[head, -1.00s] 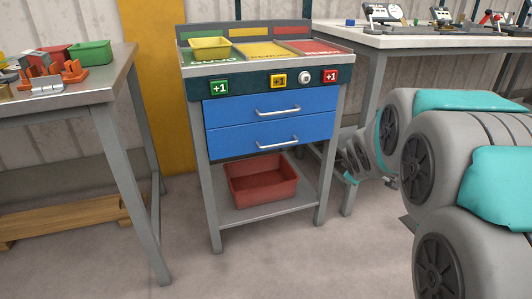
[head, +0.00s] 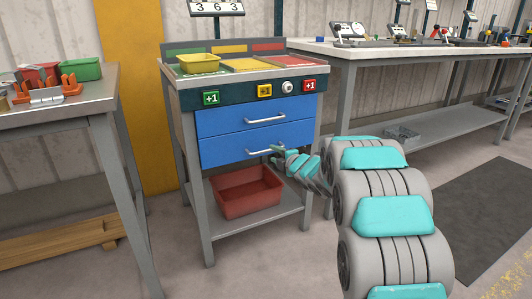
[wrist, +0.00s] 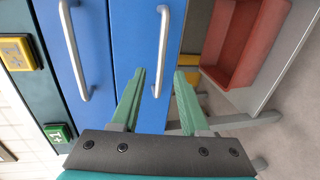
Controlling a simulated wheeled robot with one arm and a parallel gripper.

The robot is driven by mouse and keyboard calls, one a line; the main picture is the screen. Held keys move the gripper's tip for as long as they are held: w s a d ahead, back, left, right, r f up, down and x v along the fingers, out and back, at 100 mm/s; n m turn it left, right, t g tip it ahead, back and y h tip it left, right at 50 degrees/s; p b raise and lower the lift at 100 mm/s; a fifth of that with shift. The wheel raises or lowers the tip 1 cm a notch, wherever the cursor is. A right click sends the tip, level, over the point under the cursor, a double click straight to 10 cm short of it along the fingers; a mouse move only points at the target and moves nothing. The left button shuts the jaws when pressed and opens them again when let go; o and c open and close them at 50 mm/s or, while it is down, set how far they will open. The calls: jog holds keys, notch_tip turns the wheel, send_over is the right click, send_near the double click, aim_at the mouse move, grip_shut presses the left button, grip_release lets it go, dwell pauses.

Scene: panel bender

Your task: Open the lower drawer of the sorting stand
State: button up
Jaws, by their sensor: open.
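The sorting stand (head: 190,120) has two blue drawers, one above the other, and both look closed. The lower drawer (head: 222,150) has a silver bar handle (head: 262,152). In the wrist view, turned sideways, the lower drawer (wrist: 130,40) shows with its handle (wrist: 162,45) upright in the picture. My gripper (head: 275,150) is at the right end of that handle in the head view. In the wrist view my open gripper (wrist: 160,72) has one green finger on each side of the handle's near end. I cannot tell whether either finger touches it.
The upper drawer handle (head: 265,120) is just above. A red bin (head: 245,192) sits on the stand's lower shelf. A grey table (head: 100,100) stands at left, and a long workbench (head: 420,52) at right. The floor in front is clear.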

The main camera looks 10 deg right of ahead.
aim_at(268, 151)
jog(key=x, duration=0.6)
jog(key=shift+w+f, duration=0.1)
jog(key=shift+w, duration=0.15)
grip_shut()
dwell(1.2)
